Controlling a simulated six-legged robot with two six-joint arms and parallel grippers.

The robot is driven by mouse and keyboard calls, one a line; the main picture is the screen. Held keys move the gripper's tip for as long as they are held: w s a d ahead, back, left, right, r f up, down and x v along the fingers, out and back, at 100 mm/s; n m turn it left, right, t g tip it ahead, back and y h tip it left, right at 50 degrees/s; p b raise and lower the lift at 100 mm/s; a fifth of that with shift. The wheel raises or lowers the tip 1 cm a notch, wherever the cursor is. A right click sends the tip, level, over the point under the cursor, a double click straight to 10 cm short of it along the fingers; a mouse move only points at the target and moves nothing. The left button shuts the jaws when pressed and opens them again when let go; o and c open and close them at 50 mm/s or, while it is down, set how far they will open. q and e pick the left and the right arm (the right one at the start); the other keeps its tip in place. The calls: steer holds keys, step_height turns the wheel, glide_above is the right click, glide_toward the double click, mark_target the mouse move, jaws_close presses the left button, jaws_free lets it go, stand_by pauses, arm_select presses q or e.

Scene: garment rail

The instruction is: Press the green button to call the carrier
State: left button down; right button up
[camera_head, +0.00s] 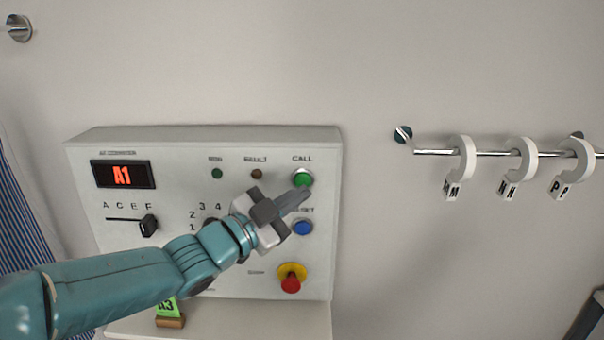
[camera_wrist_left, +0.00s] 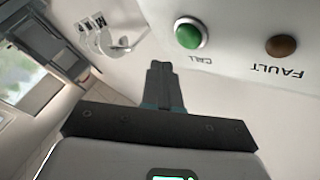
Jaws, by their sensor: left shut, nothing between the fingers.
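The green button (camera_head: 303,179) sits under the word CALL at the upper right of a grey control panel (camera_head: 120,138). It also shows in the left wrist view (camera_wrist_left: 190,34), beyond and right of the fingertips. My left gripper (camera_head: 303,196) is shut and empty, its tips just below the green button in the head view. In the wrist view the fingers (camera_wrist_left: 159,66) show a gap to the button, so they look apart from it. My right gripper does not show, but a dark piece at the lower right edge may be part of my right arm.
A blue button (camera_head: 302,228) and a red knob on yellow (camera_head: 291,280) are below the green one. A slider (camera_head: 148,225) is at left. A rail (camera_head: 490,153) with white tagged hooks is at right. Striped cloth (camera_head: 25,225) hangs left.

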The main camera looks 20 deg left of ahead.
mark_target(303, 180)
arm_select(q)
steer(key=shift+w+a, duration=0.25)
steer(key=shift+w, duration=0.7)
steer(key=shift+w, duration=0.25)
stand_by(1.2)
steer(key=shift+w+a+f, duration=0.1)
steer(key=shift+w, duration=0.15)
steer(key=shift+s, duration=0.1)
